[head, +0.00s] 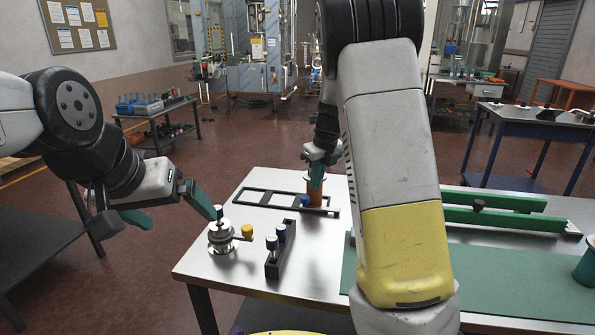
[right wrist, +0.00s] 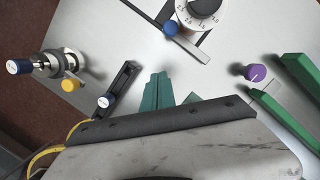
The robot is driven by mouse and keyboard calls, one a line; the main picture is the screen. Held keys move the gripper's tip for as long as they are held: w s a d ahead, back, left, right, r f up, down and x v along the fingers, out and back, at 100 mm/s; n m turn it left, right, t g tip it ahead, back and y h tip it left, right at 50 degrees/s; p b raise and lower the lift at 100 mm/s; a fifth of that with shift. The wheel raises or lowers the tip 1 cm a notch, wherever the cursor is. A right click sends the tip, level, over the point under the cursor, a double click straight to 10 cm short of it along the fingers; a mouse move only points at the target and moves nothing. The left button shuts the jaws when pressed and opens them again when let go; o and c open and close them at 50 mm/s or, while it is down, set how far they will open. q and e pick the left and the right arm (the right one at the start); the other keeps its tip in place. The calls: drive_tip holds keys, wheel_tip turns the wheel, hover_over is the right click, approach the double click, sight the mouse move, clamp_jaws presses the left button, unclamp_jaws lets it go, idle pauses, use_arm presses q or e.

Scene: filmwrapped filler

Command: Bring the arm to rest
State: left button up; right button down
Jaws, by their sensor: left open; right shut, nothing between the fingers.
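My left gripper (head: 181,219) hangs at the left of the metal table, its teal fingers spread wide and empty. Its upper finger reaches close to the top of the steel fitting; whether they touch is unclear. My right gripper (head: 317,183) is over the table, beside or in front of a copper-brown cylinder (head: 316,194), partly hidden by my right arm. In the right wrist view its teal fingers (right wrist: 158,92) are together, with nothing between them. The steel fitting (head: 222,237) has a blue-and-white top and a yellow knob (head: 247,231); it also shows in the right wrist view (right wrist: 48,64).
A black holder (head: 279,262) with two blue-capped pieces stands near the table's (head: 212,268) front. A flat black frame (head: 262,206) lies behind it. Green rails (head: 500,218) and a green mat (head: 500,280) lie right. A purple knob (right wrist: 256,72) and a dial (right wrist: 203,8) show in the wrist view.

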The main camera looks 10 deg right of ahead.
drive_tip(key=s+r+n+t, duration=0.1)
drive_tip(key=s+r+n, duration=0.3)
drive_tip(key=s+n, duration=0.6)
drive_tip(key=s+r+n+t, duration=0.1)
drive_tip(key=s+r+n, duration=0.3)
drive_tip(key=s+n, duration=0.5)
drive_tip(key=s+a+r+n+t, duration=0.1)
drive_tip(key=s+r+n, duration=0.3)
drive_tip(key=s+n, duration=0.6)
drive_tip(key=shift+s+n+t+y, duration=0.3)
drive_tip(key=shift+n+t+y, duration=0.1)
drive_tip(key=shift+n, duration=0.5)
drive_tip(key=shift+a, duration=0.1)
